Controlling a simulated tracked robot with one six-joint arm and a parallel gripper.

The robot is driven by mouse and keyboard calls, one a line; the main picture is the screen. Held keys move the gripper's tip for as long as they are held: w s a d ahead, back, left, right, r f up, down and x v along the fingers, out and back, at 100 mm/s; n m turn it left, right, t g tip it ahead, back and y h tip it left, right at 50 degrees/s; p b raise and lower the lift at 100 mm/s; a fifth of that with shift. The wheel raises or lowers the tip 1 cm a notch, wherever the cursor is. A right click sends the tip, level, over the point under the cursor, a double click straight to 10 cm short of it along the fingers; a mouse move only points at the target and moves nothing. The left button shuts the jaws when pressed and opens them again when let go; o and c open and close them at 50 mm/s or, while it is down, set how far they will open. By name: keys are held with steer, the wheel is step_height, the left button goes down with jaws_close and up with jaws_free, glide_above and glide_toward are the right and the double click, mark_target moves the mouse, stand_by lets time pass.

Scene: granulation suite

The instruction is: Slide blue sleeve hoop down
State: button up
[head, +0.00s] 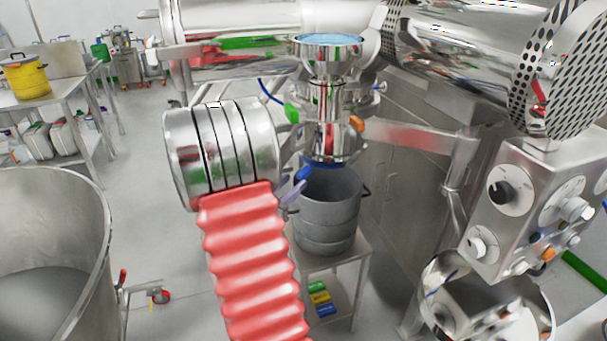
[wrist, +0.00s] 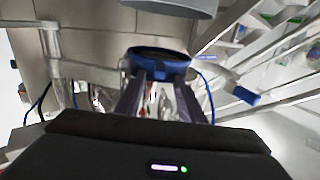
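The blue sleeve hoop (head: 325,163) is a ring under the polished steel outlet (head: 328,140), just above a grey steel bucket. In the wrist view the hoop (wrist: 160,56) shows as a thick blue ring with a dark inside, ahead of my fingers. A blue tab or handle (head: 302,174) is at its left; a blue-ended piece (wrist: 245,95) shows right of it in the wrist view. My gripper (head: 294,190) has purple fingers, beside the hoop's left. In the wrist view my gripper (wrist: 160,82) is open, fingertips apart near the hoop's edge. Whether they touch it is unclear.
The grey bucket (head: 328,215) stands on a small steel stand (head: 350,262). A steel arm (head: 420,140) and control box (head: 535,205) are to the right. A large steel vessel (head: 50,240) is at left. Open floor lies at the left middle.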

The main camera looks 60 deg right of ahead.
mark_target(299, 178)
steer(key=d, duration=0.7)
steer(key=shift+s, duration=0.4)
steer(key=shift+c, duration=0.6)
jaws_close()
